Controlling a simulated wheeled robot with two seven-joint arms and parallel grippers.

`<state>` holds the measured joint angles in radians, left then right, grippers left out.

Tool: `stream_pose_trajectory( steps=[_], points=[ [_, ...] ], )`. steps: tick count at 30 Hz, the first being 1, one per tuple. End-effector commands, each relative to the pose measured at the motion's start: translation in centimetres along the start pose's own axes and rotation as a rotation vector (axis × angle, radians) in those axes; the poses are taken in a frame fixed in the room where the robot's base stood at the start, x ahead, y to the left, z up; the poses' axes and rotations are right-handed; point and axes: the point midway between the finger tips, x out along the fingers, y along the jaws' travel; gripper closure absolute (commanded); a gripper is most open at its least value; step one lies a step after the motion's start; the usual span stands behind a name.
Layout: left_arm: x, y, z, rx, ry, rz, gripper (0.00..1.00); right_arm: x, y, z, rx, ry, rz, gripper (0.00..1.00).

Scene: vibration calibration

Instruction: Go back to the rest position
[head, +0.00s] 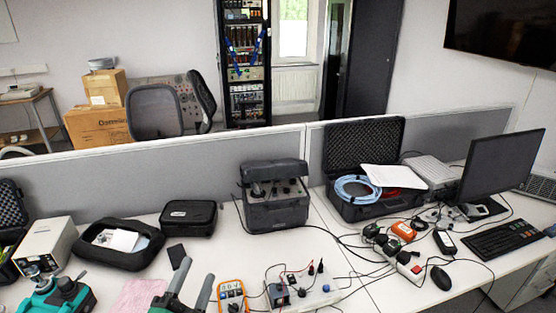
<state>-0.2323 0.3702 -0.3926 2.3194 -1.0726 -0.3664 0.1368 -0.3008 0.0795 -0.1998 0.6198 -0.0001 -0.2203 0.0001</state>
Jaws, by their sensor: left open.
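My left gripper (196,268) shows at the bottom edge, left of centre, in the head view. Its two grey fingers point up and away over the front of the desk, spread apart with nothing between them. A pink cloth (138,297) lies just left of it, and an orange-framed meter (232,296) is just right of it. My right gripper is not in view.
The white desk (215,255) holds a black open case (118,243), a small black case (188,217), a dark instrument (274,198), a white test board (305,287), a monitor (500,168) and loose cables. A grey partition (170,172) runs behind.

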Motion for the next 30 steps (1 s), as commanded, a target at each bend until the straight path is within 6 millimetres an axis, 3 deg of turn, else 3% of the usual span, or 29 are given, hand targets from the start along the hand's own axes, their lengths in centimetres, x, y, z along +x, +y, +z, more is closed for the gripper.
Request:
stream_pose_trajectory(
  steps=[3,6,10,16,24,26,30],
  points=[
    [-2.2,0.8,5.1,-0.186,-0.285,0.041,0.47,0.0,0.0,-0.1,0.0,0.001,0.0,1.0],
    [-5.1,2.6,8.8,-0.33,-0.52,0.109,0.47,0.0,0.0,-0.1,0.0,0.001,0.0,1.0],
    [-10.2,5.9,11.8,-0.5,-0.808,0.238,0.47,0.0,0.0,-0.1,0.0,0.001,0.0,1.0],
    [-17.7,9.9,12.5,-0.681,-1.12,0.457,0.47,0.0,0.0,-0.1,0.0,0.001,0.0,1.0],
    [-25.1,12.8,10.2,-0.828,-1.365,0.721,0.47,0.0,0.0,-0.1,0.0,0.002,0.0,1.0],
    [-26.5,13.2,9.6,-0.851,-1.405,0.778,0.47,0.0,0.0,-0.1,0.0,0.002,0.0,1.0],
    [-26.1,16.6,11.8,-0.84,-1.408,0.776,0.47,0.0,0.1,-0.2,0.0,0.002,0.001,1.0]
  ],
)
